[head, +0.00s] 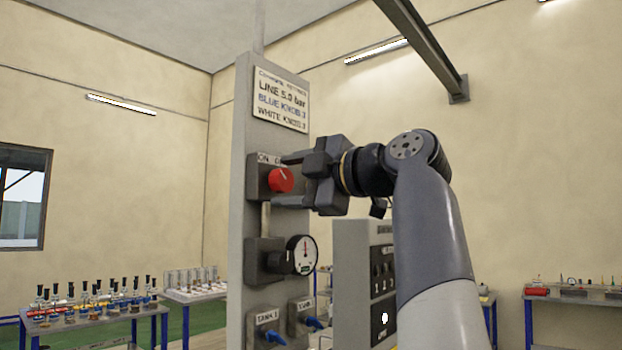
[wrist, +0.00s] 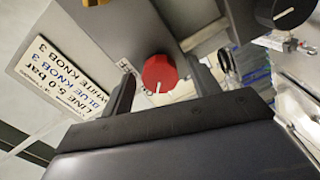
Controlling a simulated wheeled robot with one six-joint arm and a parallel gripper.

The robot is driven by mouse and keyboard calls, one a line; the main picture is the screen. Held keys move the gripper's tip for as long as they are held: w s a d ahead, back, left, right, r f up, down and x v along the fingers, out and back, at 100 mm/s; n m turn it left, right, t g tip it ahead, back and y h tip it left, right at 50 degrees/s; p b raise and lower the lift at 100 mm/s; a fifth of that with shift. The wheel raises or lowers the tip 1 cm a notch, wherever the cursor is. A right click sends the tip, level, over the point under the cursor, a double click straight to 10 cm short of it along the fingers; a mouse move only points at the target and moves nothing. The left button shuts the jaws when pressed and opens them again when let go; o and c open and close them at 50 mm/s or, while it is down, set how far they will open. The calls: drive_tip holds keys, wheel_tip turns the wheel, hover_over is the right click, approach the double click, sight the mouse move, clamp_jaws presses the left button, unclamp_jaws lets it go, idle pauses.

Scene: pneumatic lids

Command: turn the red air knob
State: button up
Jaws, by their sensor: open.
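The red air knob (head: 281,180) is on a dark box on the grey upright panel (head: 242,130), under an ON label. A pale line marks its face. My gripper (head: 286,180) is open, with its fingers pointing left at the knob, one above and one below it in the head view. In the wrist view the red knob (wrist: 160,73) sits between the two dark fingers of my gripper (wrist: 162,90), with space on both sides. I see no finger touching it.
Below the knob is a round gauge (head: 302,255) and two blue-handled valves (head: 275,337). A label plate (head: 281,98) is above the knob. A grey cabinet (head: 350,290) stands right of the panel. Tables with bottles (head: 95,303) are at the left.

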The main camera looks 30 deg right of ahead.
drive_tip(key=b+v, duration=0.1)
drive_tip(key=v, duration=0.9)
drive_tip(key=shift+s, duration=0.2)
idle(0.4)
drive_tip(key=shift+p+x, duration=0.6)
drive_tip(key=shift+x, duration=4.8)
drive_tip(key=shift+s+d, duration=0.1)
